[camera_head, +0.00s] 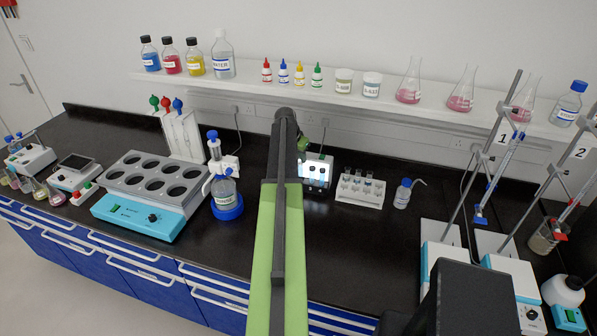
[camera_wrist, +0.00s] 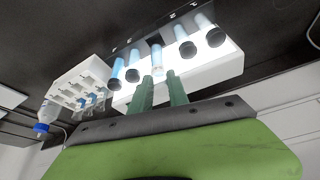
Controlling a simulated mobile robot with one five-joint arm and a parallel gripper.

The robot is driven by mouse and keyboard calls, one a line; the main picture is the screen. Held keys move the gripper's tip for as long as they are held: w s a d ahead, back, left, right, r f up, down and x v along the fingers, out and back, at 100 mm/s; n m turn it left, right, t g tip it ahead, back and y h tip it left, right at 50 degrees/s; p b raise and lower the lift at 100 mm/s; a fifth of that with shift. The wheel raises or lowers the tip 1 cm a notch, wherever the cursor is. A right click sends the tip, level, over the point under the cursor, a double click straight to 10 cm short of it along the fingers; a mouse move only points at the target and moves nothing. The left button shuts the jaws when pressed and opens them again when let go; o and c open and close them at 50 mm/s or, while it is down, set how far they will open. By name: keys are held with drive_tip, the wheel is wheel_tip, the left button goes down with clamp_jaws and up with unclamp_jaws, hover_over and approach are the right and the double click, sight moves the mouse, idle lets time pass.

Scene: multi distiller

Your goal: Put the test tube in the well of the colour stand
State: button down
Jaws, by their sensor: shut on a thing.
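The colour stand (camera_head: 315,171) is a small box with a brightly lit white front on the bench, partly hidden behind my arm. In the wrist view the stand (camera_wrist: 222,66) is a glowing white block with several pale blue tubes and dark round ends along it. My gripper (camera_wrist: 160,76) has two green fingers shut on a pale test tube (camera_wrist: 157,54), which lies in line with the stand's row. Whether the tube is seated in the well or just in front of it I cannot tell. In the head view my gripper is hidden by my arm.
A white tube rack (camera_head: 361,203) with several tubes stands right of the stand; it also shows in the wrist view (camera_wrist: 62,86). A wash bottle (camera_head: 402,194) is beside it. A bottle with a dispenser (camera_head: 224,190) stands left. Bench in front is clear.

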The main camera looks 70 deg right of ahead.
sight(300, 166)
drive_tip(key=shift+f, duration=0.5)
wheel_tip(300, 166, down, 5)
drive_tip(key=b, duration=0.5)
drive_tip(key=shift+r, duration=0.1)
drive_tip(key=shift+a+r, duration=0.1)
drive_tip(key=shift+r, duration=0.15)
drive_tip(key=shift+f, duration=0.2)
drive_tip(key=c, duration=1.5)
unclamp_jaws()
drive_tip(key=shift+c, duration=0.2)
drive_tip(key=shift+r, duration=0.1)
